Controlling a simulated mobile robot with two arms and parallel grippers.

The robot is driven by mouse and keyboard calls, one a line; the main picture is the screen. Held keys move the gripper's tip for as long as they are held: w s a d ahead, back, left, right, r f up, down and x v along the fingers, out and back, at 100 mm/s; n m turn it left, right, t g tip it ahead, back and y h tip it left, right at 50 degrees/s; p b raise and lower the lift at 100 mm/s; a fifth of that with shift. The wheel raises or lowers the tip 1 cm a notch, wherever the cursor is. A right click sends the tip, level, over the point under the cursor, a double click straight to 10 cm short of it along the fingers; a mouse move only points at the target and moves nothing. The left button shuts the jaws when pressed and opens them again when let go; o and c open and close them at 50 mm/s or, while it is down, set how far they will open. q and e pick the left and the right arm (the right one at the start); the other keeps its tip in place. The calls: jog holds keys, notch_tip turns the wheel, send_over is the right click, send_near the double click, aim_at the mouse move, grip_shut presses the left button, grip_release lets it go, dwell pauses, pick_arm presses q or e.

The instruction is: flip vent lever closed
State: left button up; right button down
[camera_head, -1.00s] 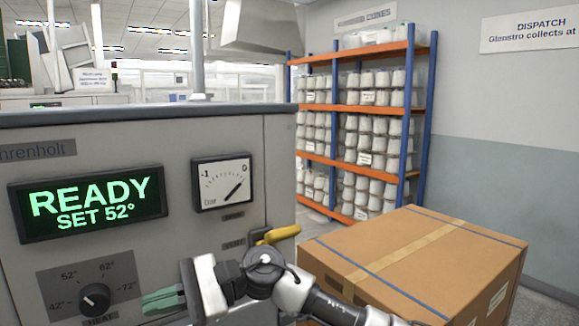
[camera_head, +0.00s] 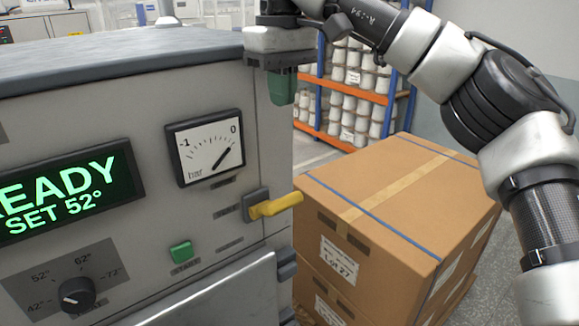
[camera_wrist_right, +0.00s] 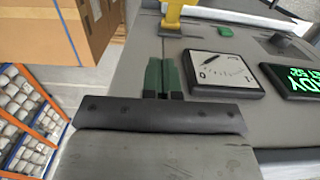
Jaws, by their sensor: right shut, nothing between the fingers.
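The yellow vent lever (camera_head: 274,205) sticks out to the right from its dark mount on the grey machine's front, near the right edge. It lies roughly level, its free end slightly raised. It also shows at the top of the right wrist view (camera_wrist_right: 173,14). My right gripper (camera_head: 283,92) is above the lever, apart from it, with its green fingers pointing down. In the right wrist view the fingers (camera_wrist_right: 163,76) lie together with nothing between them. My left gripper is in neither current view.
A pressure gauge (camera_head: 205,147), a green button (camera_head: 181,252) and a heat knob (camera_head: 77,293) are on the panel. Stacked cardboard boxes (camera_head: 400,205) stand close to the right of the lever. A shelf rack (camera_head: 374,97) of white cones stands behind.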

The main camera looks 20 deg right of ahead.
aim_at(274, 206)
jog(key=f, duration=0.4)
jog(key=s+f+p, duration=0.1)
jog(key=f, duration=0.3)
jog(key=s+d+f, duration=0.1)
jog(key=f, duration=0.4)
jog(key=shift+s, duration=0.2)
jog(key=shift+w+f, duration=0.1)
jog(key=shift+f, duration=0.05)
